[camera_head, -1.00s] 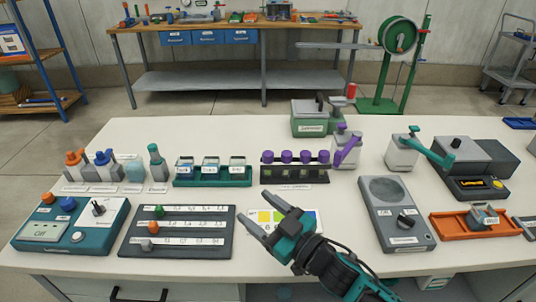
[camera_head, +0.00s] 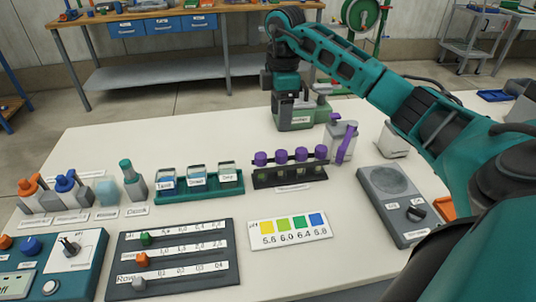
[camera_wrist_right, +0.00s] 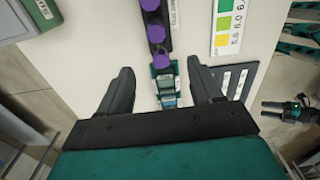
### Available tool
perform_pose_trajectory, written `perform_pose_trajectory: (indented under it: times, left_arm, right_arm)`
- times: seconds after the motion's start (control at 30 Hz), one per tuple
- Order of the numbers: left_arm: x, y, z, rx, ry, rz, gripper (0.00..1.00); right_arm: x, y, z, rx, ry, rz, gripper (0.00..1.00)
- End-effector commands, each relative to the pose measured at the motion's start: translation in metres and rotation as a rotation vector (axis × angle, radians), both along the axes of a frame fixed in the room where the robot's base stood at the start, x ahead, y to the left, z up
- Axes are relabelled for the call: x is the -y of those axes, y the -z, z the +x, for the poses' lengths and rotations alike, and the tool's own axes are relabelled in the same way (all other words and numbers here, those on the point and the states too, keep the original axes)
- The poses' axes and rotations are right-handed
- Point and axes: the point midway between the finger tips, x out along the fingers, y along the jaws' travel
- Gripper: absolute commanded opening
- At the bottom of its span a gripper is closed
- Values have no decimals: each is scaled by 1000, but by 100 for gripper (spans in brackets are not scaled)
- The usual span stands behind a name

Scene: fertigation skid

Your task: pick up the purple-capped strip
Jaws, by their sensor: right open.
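The purple-capped strip (camera_head: 290,172) is a dark rack-like strip with a row of purple caps, standing on the white table. In the right wrist view it shows partly, its purple caps (camera_wrist_right: 155,34) ahead of the fingers. My right gripper (camera_head: 290,100) hangs behind the strip in the head view, near the green box. In the wrist view its two dark fingers (camera_wrist_right: 158,72) are spread wide with nothing between them touching. What looks like my left gripper (camera_wrist_right: 285,106) is at the right of the wrist view, its jaws too small to judge.
A teal rack with labelled vials (camera_head: 199,184) stands left of the strip. The green box (camera_head: 295,120) is behind. A colour card (camera_head: 290,229) lies in front, and a grey scale-like device (camera_head: 393,200) is right.

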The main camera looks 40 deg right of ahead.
Motion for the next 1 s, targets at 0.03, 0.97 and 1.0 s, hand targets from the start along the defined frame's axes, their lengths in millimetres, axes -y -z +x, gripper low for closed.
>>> perform_pose_trajectory:
  times: [0.03,0.97,1.0]
  left_arm:
    - [0,1,-1,-1,0,0,63]
    - [0,5,-3,-6,1,-1,63]
    - [1,4,-3,-6,1,-1,63]
  right_arm:
    - [4,1,-1,-7,20,-15,65]
    - [9,123,1,-7,21,-15,65]
    - [9,125,1,-7,21,-15,65]
